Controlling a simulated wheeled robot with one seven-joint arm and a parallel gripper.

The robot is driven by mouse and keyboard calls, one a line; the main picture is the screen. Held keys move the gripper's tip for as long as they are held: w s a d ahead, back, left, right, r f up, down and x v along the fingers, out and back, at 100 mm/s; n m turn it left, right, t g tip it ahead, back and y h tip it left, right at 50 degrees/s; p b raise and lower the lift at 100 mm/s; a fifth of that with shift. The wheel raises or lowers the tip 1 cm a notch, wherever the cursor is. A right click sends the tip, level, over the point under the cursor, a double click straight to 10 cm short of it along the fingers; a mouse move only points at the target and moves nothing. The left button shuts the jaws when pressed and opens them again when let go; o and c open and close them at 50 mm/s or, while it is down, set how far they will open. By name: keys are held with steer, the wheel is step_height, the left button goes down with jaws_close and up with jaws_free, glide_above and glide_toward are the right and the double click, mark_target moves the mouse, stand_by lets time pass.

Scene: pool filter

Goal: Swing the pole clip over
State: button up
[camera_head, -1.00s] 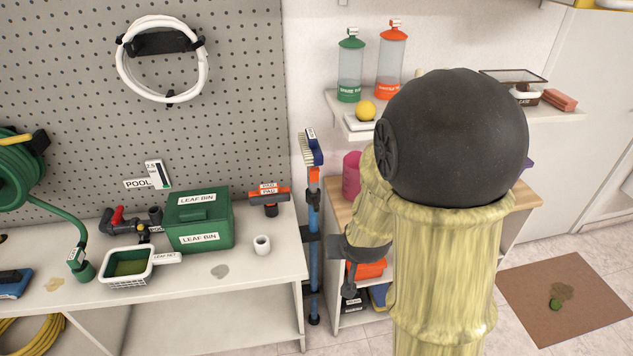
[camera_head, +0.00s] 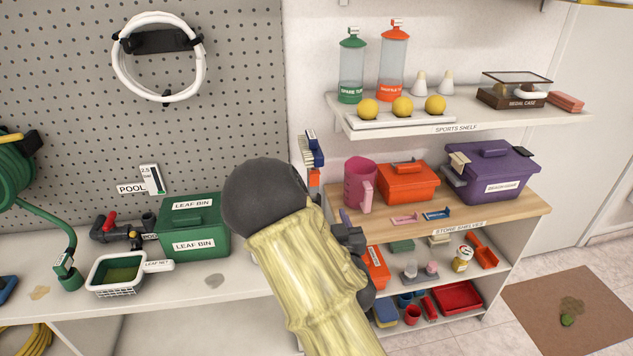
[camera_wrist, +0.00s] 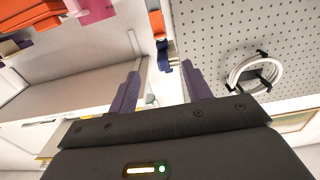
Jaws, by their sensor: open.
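The upright pole stands between the pegboard bench and the store shelves. Its blue brush head (camera_head: 314,150) and an orange section (camera_head: 314,177) show in the head view. My arm hides the rest of the pole, and I cannot make out the pole clip. In the wrist view the orange section (camera_wrist: 157,24) and a blue part (camera_wrist: 163,56) show beyond the fingers. My gripper (camera_wrist: 160,80) is open, with its two purple fingers apart and nothing clearly held between them. In the head view my arm mostly hides the gripper.
The bench holds a green leaf bin (camera_head: 195,230), a leaf net basket (camera_head: 117,276) and pipework (camera_head: 118,232). At right, store shelves (camera_head: 520,207) hold a pink jug (camera_head: 358,188), an orange box (camera_head: 407,184) and a purple box (camera_head: 492,174). A white ring (camera_head: 199,75) hangs on the pegboard.

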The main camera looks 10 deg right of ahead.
mark_target(316, 175)
steer(key=shift+w, duration=0.1)
steer(key=w+p, duration=0.3)
steer(key=w, duration=1.4)
steer(key=shift+w, duration=0.15)
steer(key=c, duration=1)
